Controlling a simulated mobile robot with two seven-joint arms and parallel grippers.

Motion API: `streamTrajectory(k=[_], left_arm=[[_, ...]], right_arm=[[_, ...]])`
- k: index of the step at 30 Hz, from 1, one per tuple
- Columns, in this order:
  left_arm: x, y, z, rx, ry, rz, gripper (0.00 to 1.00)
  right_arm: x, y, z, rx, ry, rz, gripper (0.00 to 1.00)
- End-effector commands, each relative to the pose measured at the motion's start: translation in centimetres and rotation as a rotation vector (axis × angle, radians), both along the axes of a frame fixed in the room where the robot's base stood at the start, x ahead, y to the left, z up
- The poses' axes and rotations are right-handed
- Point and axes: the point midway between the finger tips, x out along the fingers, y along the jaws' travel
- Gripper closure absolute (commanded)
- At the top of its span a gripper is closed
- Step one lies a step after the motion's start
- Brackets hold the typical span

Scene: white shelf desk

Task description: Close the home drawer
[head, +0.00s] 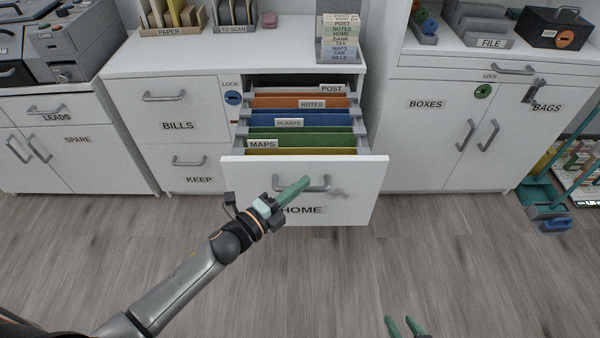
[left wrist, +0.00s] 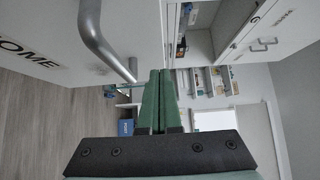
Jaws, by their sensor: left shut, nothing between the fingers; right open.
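The home drawer (head: 338,206) is a white front labelled HOME, pulled well out of the middle cabinet in the head view. Coloured hanging files with tabs such as POST, NOTES, PLANTS and MAPS show inside it. Its grey bar handle (head: 318,186) is on the front, and the handle also shows close up in the left wrist view (left wrist: 97,38). My left gripper (head: 304,182) is shut and empty, its green fingers in front of the drawer front and overlapping the handle; whether they touch is unclear. My right gripper (head: 405,322) is open at the bottom edge, away from the drawer.
The closed BILLS (head: 178,110) and KEEP (head: 170,172) drawers are left of the open drawer. The closed BOXES cabinet (head: 425,130) stands to the right. The wooden floor (head: 470,270) in front is clear.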

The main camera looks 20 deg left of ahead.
Motion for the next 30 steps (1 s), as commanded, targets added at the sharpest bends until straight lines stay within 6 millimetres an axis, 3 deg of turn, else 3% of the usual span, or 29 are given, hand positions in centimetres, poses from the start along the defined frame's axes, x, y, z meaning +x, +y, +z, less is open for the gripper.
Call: streamTrajectory(k=[3, 9, 30], left_arm=[[1.9, 0.4, 0.0, 0.002, -0.002, 0.000, 1.00], [3.6, 0.9, 0.0, 0.000, 0.000, 0.000, 1.00], [4.5, 1.2, 0.0, -0.001, 0.000, 0.001, 1.00]], right_arm=[[-0.3, -0.2, -0.4, 0.000, 0.005, -0.005, 0.56], [-0.3, -0.2, -0.4, -0.001, -0.003, -0.005, 0.56], [0.3, -0.4, 0.0, -0.011, -0.033, 0.006, 0.56]])
